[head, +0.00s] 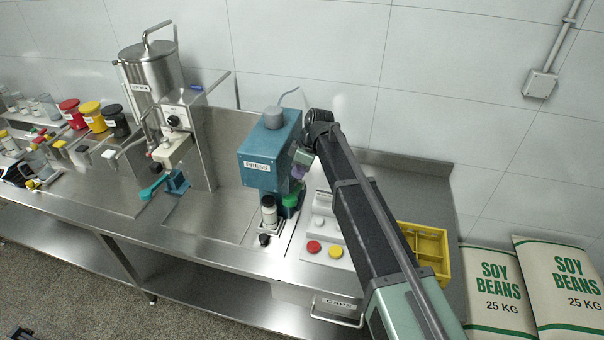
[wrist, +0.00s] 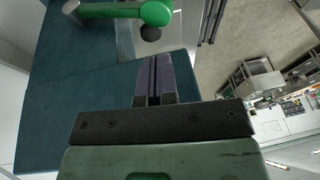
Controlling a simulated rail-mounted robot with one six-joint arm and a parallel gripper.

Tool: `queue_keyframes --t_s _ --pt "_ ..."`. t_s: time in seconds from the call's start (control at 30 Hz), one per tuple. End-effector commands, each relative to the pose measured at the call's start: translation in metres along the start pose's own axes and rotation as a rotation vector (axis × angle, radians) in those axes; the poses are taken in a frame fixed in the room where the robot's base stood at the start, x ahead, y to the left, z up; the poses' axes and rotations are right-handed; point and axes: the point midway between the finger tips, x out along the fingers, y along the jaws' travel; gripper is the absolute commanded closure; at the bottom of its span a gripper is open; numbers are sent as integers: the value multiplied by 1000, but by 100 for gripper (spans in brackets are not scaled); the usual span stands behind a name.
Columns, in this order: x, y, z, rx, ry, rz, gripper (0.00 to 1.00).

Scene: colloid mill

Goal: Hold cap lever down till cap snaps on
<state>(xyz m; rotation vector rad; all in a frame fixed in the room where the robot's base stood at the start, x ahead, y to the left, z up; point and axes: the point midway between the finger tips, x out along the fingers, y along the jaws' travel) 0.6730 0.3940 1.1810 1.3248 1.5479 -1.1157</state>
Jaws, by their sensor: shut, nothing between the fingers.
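The blue press (head: 262,172), labelled PRESS, stands on the steel bench and also fills the left of the wrist view (wrist: 60,110). Its green lever (head: 297,173) sticks out at the right side, partly hidden by my arm. In the wrist view the lever (wrist: 115,11) ends in a round green knob, beyond my fingertips. My gripper (head: 302,158) is at the press's right side, close to the lever. Its purple fingers (wrist: 152,65) are shut together and empty, with a visible gap to the lever.
A panel with a red button (head: 313,247) and a yellow button (head: 336,252) lies right of the press. A yellow crate (head: 444,258) stands behind my arm. A steel machine (head: 186,135) with a blue-handled valve is to the left. Soy bean sacks (head: 497,290) are at right.

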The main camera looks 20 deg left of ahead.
Motion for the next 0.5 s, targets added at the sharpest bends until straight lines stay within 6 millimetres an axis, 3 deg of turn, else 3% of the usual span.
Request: queue_keyframes --t_s 0.03,0.2,0.33,0.5 --pt "23 2 4 0 0 0 100" --pt "60 1 4 -1 0 0 100" --pt "80 -6 10 0 0 0 100" --pt "86 -9 12 1 0 0 100"
